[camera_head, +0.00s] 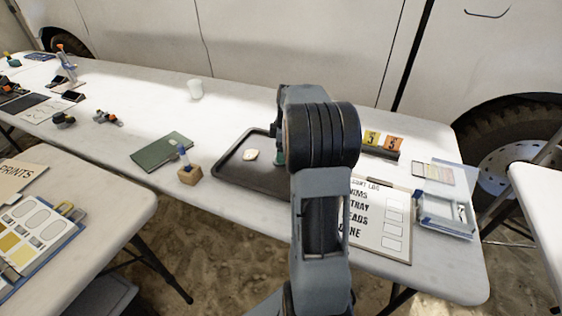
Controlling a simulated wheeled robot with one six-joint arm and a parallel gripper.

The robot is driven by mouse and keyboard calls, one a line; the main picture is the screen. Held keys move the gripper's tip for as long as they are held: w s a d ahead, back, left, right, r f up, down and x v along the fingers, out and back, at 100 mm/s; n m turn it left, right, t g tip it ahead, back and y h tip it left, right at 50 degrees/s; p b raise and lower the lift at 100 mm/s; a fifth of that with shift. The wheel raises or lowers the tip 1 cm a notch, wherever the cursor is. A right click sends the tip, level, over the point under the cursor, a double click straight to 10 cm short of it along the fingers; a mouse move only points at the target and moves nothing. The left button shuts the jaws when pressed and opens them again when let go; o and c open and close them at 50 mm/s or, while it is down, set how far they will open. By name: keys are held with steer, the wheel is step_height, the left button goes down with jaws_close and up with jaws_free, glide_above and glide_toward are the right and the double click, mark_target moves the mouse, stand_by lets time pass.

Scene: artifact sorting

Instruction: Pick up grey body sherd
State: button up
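A dark tray (232,178) lies on the long white table. A small pale, cream-looking piece (251,155) lies in its left half. I see no clearly grey sherd; part of the tray is hidden behind my arm. My gripper (281,158) is mostly hidden behind my own arm links, low over the tray to the right of the pale piece. Only a small teal and dark part of it shows. I cannot tell whether its fingers are open or hold anything.
A sort-log board (380,225), number markers (382,142) and a clear box (446,214) are on the right.

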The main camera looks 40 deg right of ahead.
step_height(320, 180, down, 3)
steer(key=shift+w+a+r, duration=0.1)
steer(key=shift+r, duration=0.05)
steer(key=c, duration=1)
steer(key=shift+r, duration=0.1)
